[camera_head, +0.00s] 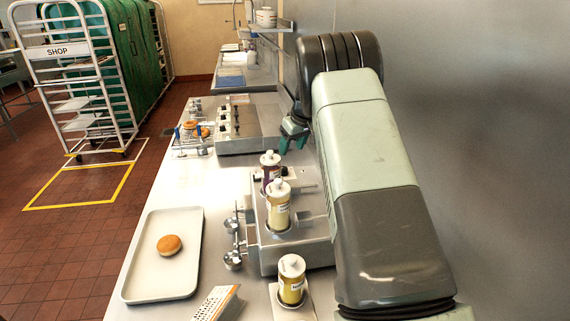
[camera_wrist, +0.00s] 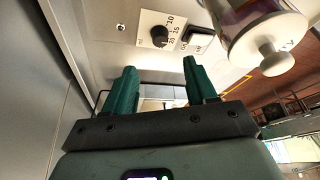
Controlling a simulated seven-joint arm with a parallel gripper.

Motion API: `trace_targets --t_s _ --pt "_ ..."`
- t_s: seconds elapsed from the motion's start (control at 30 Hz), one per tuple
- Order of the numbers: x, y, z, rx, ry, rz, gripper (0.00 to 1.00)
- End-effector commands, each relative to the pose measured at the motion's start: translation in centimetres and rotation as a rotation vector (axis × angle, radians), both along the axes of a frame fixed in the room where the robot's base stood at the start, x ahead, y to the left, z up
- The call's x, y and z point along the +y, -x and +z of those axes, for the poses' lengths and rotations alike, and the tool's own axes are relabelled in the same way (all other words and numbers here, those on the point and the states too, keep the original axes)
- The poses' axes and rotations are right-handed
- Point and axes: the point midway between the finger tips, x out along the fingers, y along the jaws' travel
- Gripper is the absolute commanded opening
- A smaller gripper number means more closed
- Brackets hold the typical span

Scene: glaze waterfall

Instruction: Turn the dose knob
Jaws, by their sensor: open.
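The dose knob (camera_wrist: 161,37) is a small black round knob on a white dial plate with printed numbers, on the metal face of the dispenser, in the wrist view. My gripper (camera_wrist: 160,66) is open, with its two green fingers apart and nothing between them. The knob shows just beyond the gap between the fingertips, and I see no contact. In the head view, my gripper (camera_head: 293,138) is behind the metal dispenser (camera_head: 290,252), near its far end. I cannot make out the knob in the head view.
A rocker switch (camera_wrist: 198,40) sits right of the knob, and a capped bottle (camera_wrist: 252,25) is close to the right finger. A tray (camera_head: 188,220) holds a bun (camera_head: 169,245). A yellow bottle (camera_head: 291,280) stands in front. The wall (camera_head: 480,130) is close on the right.

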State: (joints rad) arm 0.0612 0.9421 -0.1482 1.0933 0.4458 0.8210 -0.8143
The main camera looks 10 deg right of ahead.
Motion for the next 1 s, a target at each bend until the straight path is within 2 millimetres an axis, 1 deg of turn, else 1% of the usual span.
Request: trace_targets --t_s 0.17,0.27,0.4,0.6,0.73,1.0 --pt "0.2 -0.5 -1.2 -0.001 -0.002 0.034 0.56" --pt "0.5 -1.0 -2.8 0.000 -0.002 0.033 0.56" --pt "0.9 -1.9 -5.4 0.000 -0.001 0.033 0.56" --pt "1.5 -3.1 -8.4 -0.002 -0.001 0.031 0.56" --pt "1.7 -3.6 -9.5 -0.003 -0.001 0.030 0.56" --pt "1.8 -3.8 -10.0 -0.004 -0.001 0.030 0.56"
